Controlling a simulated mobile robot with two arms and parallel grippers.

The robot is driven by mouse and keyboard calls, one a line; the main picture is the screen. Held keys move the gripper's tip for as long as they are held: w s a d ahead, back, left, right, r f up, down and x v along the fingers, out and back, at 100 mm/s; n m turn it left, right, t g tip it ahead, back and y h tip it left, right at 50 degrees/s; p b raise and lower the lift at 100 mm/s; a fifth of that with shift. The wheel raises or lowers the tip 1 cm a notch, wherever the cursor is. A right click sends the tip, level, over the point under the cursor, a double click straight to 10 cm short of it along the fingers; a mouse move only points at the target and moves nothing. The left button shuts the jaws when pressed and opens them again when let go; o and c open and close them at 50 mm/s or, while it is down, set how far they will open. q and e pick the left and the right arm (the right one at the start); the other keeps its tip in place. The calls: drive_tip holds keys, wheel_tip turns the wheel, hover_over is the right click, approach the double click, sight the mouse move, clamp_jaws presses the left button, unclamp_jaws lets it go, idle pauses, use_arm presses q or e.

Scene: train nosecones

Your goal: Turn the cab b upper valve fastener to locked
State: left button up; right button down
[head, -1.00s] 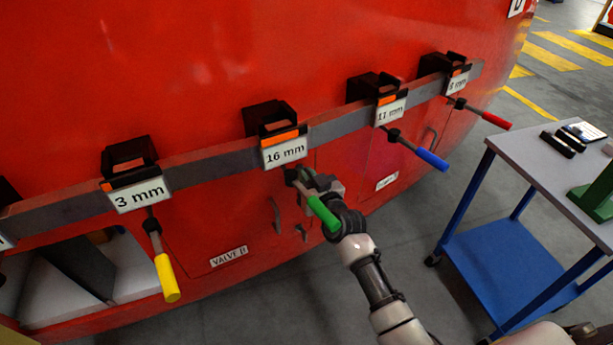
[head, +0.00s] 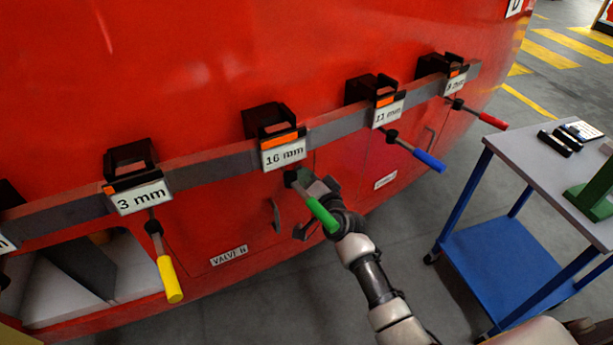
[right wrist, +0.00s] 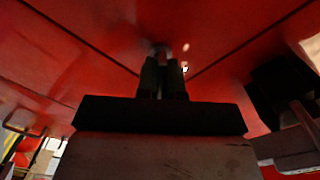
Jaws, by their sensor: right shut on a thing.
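The red valve door carries a "VALVE B" label (head: 229,255) low on the cab's side. My right gripper (head: 318,190) is up against the red side just below the 16 mm holder, partly behind a green-handled tool (head: 322,214). In the right wrist view its two dark fingers (right wrist: 163,75) point at the red panel and close on a small, blurred round fastener (right wrist: 160,48) beside the panel seams. The fastener's lock marking cannot be read, and in the head view it is hidden. My left gripper is not in view.
Tools with yellow (head: 169,279), blue (head: 429,161) and red (head: 492,121) handles hang from labelled holders along a grey rail (head: 205,167). An open bay (head: 125,265) is at lower left. A blue trolley (head: 500,283) stands at right.

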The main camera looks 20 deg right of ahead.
drive_tip(key=m, duration=0.3)
drive_tip(key=shift+f+m, duration=0.1)
drive_tip(key=shift+m, duration=0.3)
drive_tip(key=shift+d+m, duration=0.1)
drive_tip(key=shift+m, duration=1.7)
drive_tip(key=c, duration=1.3)
unclamp_jaws()
drive_tip(key=shift+f, duration=0.1)
drive_tip(key=shift+o, duration=0.2)
drive_tip(key=s+d, duration=0.2)
drive_tip(key=s, duration=0.8)
drive_tip(key=shift+s+b, duration=0.3)
drive_tip(key=shift+s, duration=0.05)
